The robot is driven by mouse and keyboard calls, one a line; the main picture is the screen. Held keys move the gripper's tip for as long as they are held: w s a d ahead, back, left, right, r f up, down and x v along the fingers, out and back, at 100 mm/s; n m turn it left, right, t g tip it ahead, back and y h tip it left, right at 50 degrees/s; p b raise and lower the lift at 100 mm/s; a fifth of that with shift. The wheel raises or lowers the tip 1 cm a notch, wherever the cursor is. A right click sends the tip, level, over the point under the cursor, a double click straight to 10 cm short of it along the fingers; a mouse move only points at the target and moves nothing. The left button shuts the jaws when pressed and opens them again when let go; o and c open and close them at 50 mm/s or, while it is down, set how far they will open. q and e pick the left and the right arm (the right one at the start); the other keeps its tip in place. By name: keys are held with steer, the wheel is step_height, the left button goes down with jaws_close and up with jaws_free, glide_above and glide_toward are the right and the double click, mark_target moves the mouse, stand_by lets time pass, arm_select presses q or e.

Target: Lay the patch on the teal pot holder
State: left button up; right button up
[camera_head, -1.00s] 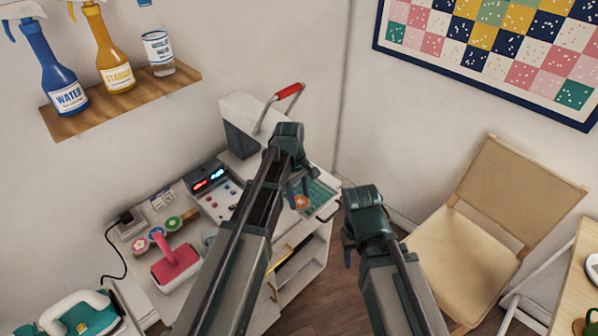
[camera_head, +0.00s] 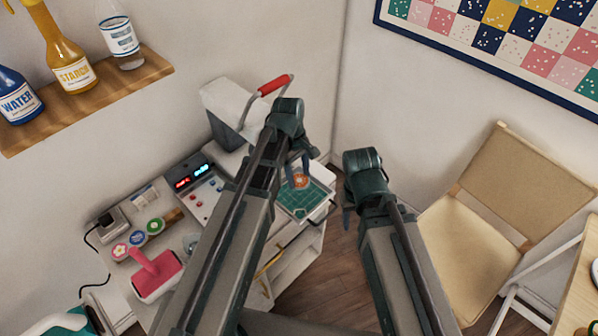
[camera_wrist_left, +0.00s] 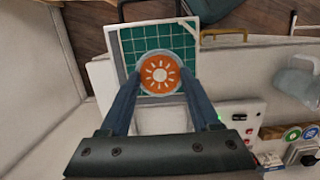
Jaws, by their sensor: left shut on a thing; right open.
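The patch (camera_wrist_left: 160,74) is a round orange disc with a pale sun design. My left gripper (camera_head: 299,178) is shut on it, with one finger on each side in the left wrist view. The teal pot holder (camera_head: 305,199) is a square with a light grid, lying on a pale plate at the right end of the white cabinet. It also shows in the left wrist view (camera_wrist_left: 186,46), behind the patch. I cannot tell the gap between patch and pot holder. My right gripper (camera_head: 347,212) is open and empty, right of the cabinet.
A white press with a red handle (camera_head: 275,85) stands behind my left gripper. A control box (camera_head: 192,180), several round patches (camera_head: 138,239) and a pink roller-like tool (camera_head: 157,274) are on the cabinet. A chair (camera_head: 482,205) stands at the right.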

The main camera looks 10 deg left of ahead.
arm_select(q)
steer(key=shift+f+b, duration=2.7)
steer(key=shift+f, duration=0.15)
steer(key=o, duration=1.4)
steer(key=shift+c, duration=0.2)
steer(key=shift+r, duration=0.1)
step_height(320, 180, up, 14)
steer(key=w+a+p, duration=0.1)
steer(key=p, duration=1.2)
steer(key=shift+a+f+p, duration=0.25)
steer(key=shift+a+p, duration=0.1)
steer(key=shift+p, duration=0.05)
steer(key=shift+w, duration=0.1)
